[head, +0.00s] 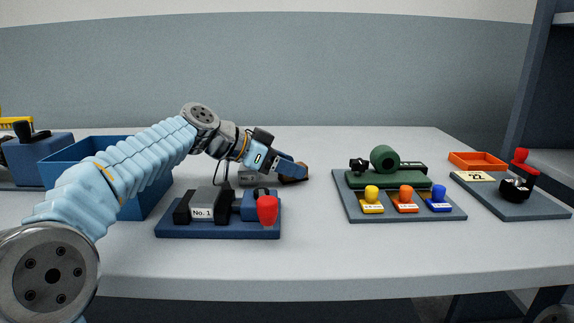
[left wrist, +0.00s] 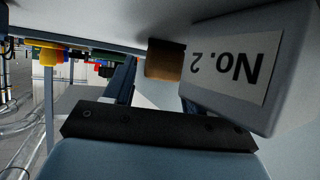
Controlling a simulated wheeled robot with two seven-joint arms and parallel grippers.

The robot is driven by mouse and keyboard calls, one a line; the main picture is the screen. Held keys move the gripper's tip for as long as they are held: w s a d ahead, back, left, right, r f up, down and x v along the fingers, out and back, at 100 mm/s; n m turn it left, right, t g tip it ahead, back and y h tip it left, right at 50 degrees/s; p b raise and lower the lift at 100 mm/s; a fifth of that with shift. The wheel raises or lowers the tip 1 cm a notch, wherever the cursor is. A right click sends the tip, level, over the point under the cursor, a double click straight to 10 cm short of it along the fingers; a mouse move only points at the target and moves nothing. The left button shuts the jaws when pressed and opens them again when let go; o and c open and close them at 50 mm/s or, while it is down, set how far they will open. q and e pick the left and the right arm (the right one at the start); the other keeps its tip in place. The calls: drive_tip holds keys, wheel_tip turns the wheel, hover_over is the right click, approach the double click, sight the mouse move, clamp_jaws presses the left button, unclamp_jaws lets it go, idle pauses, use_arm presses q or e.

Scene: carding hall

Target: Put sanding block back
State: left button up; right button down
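A brown block (head: 294,179), which looks like the sanding block, lies on the table in the middle of the head view, partly hidden by my left gripper. In the left wrist view the brown block (left wrist: 165,60) shows ahead between the two dark fingers, with a gap beside the left finger. My left gripper (head: 302,168) reaches down to the right, its tips at or just above the block. It looks open (left wrist: 158,85); I cannot tell whether a finger touches the block. My right gripper is out of view.
A grey box labelled No. 2 (left wrist: 236,65) stands close beside the gripper. The No. 1 blue board (head: 215,231) is in front, a blue bin (head: 150,195) left. A grey board with coloured knobs (head: 400,214) and an orange tray (head: 477,160) are right.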

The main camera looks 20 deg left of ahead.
use_arm(q)
drive_tip(key=shift+o, duration=0.5)
drive_tip(key=shift+r, duration=0.1)
drive_tip(key=shift+r+p, duration=0.25)
drive_tip(key=shift+p, duration=0.1)
drive_tip(key=v, duration=1.2)
drive_tip(key=shift+a+f, duration=0.1)
drive_tip(key=shift+f, duration=0.1)
